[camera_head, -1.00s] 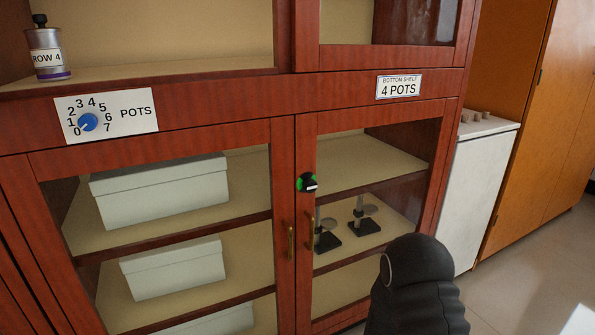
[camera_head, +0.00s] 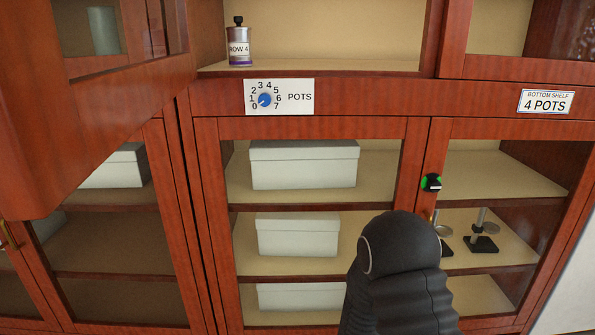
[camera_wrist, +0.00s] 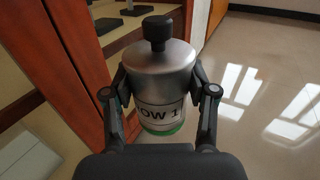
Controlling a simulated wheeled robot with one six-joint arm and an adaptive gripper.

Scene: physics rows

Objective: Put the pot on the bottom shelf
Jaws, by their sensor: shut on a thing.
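The pot (camera_wrist: 158,75) in my gripper is a silver canister with a black knobbed cap, a white label reading "ROW 1" and a green band at its base. My gripper (camera_wrist: 160,98) is shut on it, one finger on each side, and it is upright. The pot is hidden in the head view, where my dark arm covers part of the cabinet. A sign "BOTTOM SHELF 4 POTS" (camera_head: 546,101) is on the wooden cabinet. The lower glass doors look shut; the bottom shelf (camera_head: 475,297) shows partly behind the right one.
A similar "ROW 4" pot (camera_head: 239,45) with a purple band stands on the upper shelf. A blue dial (camera_head: 265,100) marked POTS points low left. A green-and-black latch (camera_head: 432,183) is on the lower door. White boxes (camera_head: 304,164) and stands (camera_head: 482,243) are inside. Clear floor (camera_wrist: 265,95) lies right in the wrist view.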

